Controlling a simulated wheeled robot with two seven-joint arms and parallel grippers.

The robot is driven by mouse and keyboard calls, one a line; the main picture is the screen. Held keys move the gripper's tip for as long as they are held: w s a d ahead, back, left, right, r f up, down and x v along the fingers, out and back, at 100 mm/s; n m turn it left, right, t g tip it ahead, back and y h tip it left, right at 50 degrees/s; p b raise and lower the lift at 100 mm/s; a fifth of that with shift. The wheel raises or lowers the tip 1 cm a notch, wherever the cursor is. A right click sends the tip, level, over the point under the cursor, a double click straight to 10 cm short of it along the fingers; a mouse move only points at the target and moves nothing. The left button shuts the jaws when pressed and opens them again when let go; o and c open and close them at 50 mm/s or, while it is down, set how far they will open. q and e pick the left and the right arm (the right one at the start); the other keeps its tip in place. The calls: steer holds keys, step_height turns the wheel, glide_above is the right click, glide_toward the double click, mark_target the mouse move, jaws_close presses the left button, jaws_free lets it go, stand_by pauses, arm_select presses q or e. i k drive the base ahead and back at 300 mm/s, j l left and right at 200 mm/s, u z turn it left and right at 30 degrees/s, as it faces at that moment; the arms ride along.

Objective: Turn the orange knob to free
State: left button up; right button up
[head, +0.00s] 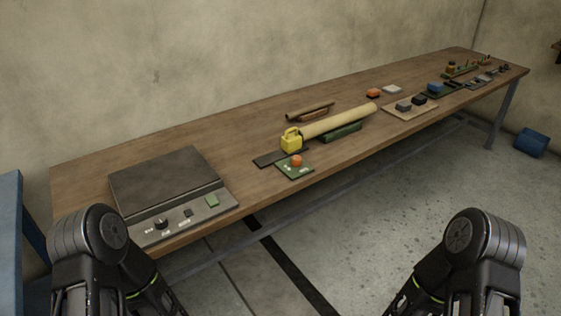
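The orange knob (297,160) is a small round knob on a green plate (296,171) near the front edge of the wooden table. Small pale marks show on the plate; I cannot read them or tell the knob's setting. A yellow block with a handle (291,140) stands just behind it at the left end of a long tan roll (341,121). My two arms show at the bottom left and bottom right, well short of the knob. Neither gripper can be seen.
A dark flat device (168,184) with a front control panel sits on the table's left end. A brown roll (310,111) lies behind the tan roll. Several small items fill the table's far right. A blue box (531,142) lies on the floor. Bare tabletop (235,127) lies left of the rolls.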

mark_target(296, 160)
steer(key=i+j+z, duration=0.1)
steer(key=i+z, duration=0.3)
steer(key=i+j+z, duration=0.15)
steer(key=z, duration=0.3)
steer(key=i+j+z, duration=0.2)
steer(key=z, duration=0.2)
steer(key=j, duration=0.1)
